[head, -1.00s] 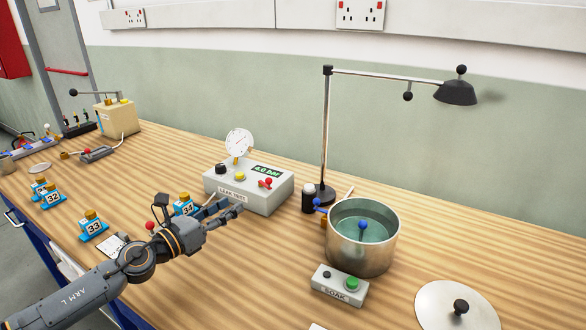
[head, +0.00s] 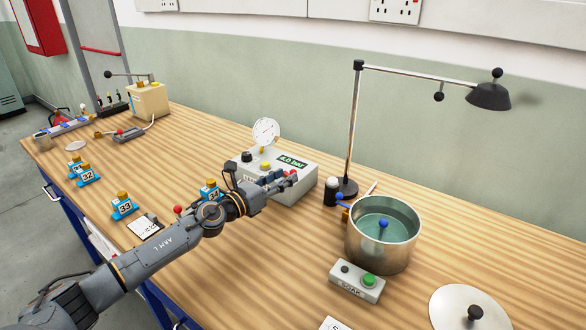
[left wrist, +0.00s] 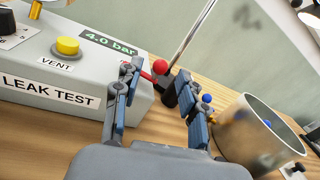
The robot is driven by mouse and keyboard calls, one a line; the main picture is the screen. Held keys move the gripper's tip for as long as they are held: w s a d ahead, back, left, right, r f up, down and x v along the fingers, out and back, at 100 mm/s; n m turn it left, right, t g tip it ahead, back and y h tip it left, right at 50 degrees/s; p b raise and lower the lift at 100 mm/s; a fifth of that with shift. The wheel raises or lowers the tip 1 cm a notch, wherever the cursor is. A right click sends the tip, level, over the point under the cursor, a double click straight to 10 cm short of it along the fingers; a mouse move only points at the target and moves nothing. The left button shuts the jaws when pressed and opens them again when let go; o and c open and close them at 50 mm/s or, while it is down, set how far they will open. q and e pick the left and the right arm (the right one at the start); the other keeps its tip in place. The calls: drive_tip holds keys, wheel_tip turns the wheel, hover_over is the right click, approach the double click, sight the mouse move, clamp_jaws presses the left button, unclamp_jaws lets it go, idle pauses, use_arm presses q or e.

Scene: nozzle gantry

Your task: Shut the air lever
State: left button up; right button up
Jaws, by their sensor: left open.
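The air lever is the red-knobbed lever (left wrist: 160,67) on the right part of the grey leak test box (left wrist: 60,60). In the head view its red knob (head: 293,173) shows at my left fingertips, above the box (head: 302,185). My left gripper (head: 281,177) is open, reaching over the box's front. In the left wrist view the lever appears between the two fingertips of the gripper (left wrist: 156,76); I cannot tell whether either finger touches it. The box's display reads 4.0 bar. My right gripper is out of view.
A yellow vent button (left wrist: 67,46) is left of the lever. A lamp stand (head: 347,187) and a metal pot of water (head: 375,258) stand to the right. Blue numbered blocks, such as 33 (head: 124,207), stand left of my arm.

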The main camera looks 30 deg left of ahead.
sight(292, 171)
use_arm(q)
drive_tip(key=x, duration=0.3)
drive_tip(key=shift+w+d, duration=0.15)
drive_tip(key=shift+w, duration=0.15)
drive_tip(key=shift+w+d, duration=0.1)
drive_tip(key=shift+w, duration=0.2)
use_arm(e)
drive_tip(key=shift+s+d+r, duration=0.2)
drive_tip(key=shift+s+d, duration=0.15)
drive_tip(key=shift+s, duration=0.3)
